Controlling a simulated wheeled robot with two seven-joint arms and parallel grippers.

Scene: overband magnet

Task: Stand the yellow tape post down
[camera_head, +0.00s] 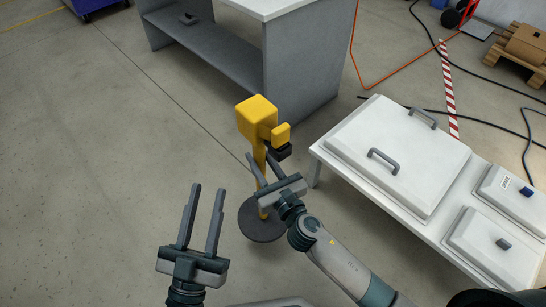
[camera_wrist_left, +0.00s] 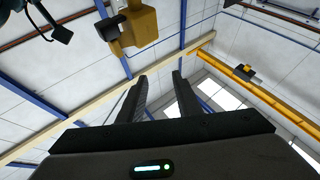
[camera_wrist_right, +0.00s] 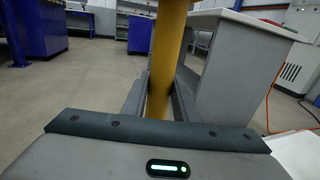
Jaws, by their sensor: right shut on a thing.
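The yellow tape post (camera_head: 257,115) stands upright in the head view, with a boxy yellow head, a small black part at its side and a round dark base (camera_head: 262,228). I cannot tell whether the base touches the floor. My right gripper (camera_head: 262,158) is shut on the pole below the head. In the right wrist view the yellow pole (camera_wrist_right: 166,60) runs between the fingers. My left gripper (camera_head: 208,188) is open and empty, pointing up, left of the post. The post's yellow head (camera_wrist_left: 138,25) also shows in the left wrist view, beyond the left fingers.
A grey bench with a white top (camera_head: 310,60) stands behind the post. A low white table (camera_head: 330,150) with lidded white boxes (camera_head: 400,150) is at the right. An orange hose (camera_head: 365,85) and black cables lie on the floor. The floor at the left is clear.

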